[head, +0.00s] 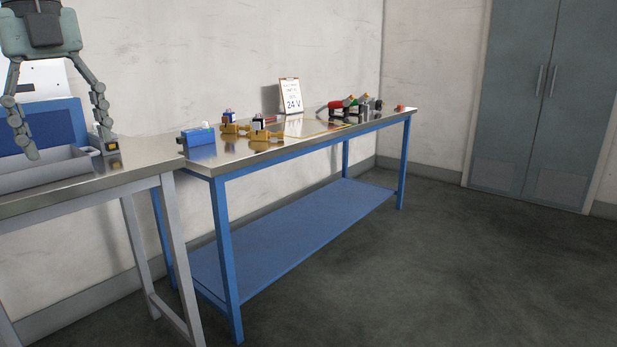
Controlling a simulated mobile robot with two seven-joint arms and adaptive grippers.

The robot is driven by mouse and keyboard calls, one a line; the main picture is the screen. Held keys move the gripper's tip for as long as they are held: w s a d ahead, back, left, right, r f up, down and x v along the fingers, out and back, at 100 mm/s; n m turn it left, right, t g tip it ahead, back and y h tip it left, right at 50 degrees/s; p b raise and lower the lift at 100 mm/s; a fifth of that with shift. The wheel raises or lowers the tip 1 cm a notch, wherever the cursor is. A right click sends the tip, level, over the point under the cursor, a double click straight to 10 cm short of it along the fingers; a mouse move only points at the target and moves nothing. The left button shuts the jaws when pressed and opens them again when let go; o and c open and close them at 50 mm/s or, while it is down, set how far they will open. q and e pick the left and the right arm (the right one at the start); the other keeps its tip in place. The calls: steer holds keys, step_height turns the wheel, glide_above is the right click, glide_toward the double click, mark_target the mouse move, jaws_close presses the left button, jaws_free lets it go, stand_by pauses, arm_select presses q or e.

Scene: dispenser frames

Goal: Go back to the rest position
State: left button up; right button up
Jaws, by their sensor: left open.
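My left gripper (68,146) hangs at the upper left of the head view, fingers pointing down and spread apart, with nothing between them. It is in front of a blue and white dispenser frame (55,122) and over a grey tray (50,172) on the near metal table. Its right fingertip appears close to a small dark block with a yellow mark (112,146); I cannot tell whether they touch. My right gripper is not in the view.
The floor (450,270) is clear up to a grey-blue cabinet (537,100).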

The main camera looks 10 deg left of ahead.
arm_select(q)
steer(key=w+d+f+n+t+h, duration=0.2)
steer(key=w+f+t+h, duration=0.7)
steer(key=w+f, duration=0.7)
steer(key=s+a+f+n+t+y, duration=0.1)
steer(key=a+f+n+t+y, duration=0.25)
steer(key=f+n, duration=0.4)
steer(key=a+f+n+t+y, duration=0.2)
steer(key=f+n+t+y, duration=0.15)
steer(key=f, duration=0.75)
steer(key=s+d+f+n+g+y, duration=0.1)
steer(key=s+f+n+g+y, duration=0.2)
steer(key=s+f, duration=0.35)
steer(key=s+d+f+n+g+y, duration=0.1)
steer(key=s+f+n+g+y, duration=0.2)
steer(key=f, duration=0.7)
steer(key=s+d+f+n+g+h+p, duration=0.1)
steer(key=s+d+f+g, duration=0.5)
steer(key=s+d+f, duration=0.6)
steer(key=s+d+n+h, duration=0.1)
steer(key=s+d+n, duration=0.1)
steer(key=s, duration=0.3)
steer(key=shift+g, duration=0.4)
arm_select(e)
steer(key=shift+w+a+f, duration=0.1)
steer(key=shift+w+f, duration=0.15)
steer(key=shift+f, duration=0.35)
steer(key=shift+w+a+f, duration=0.1)
steer(key=shift+w+f, duration=0.1)
steer(key=shift+f, duration=0.35)
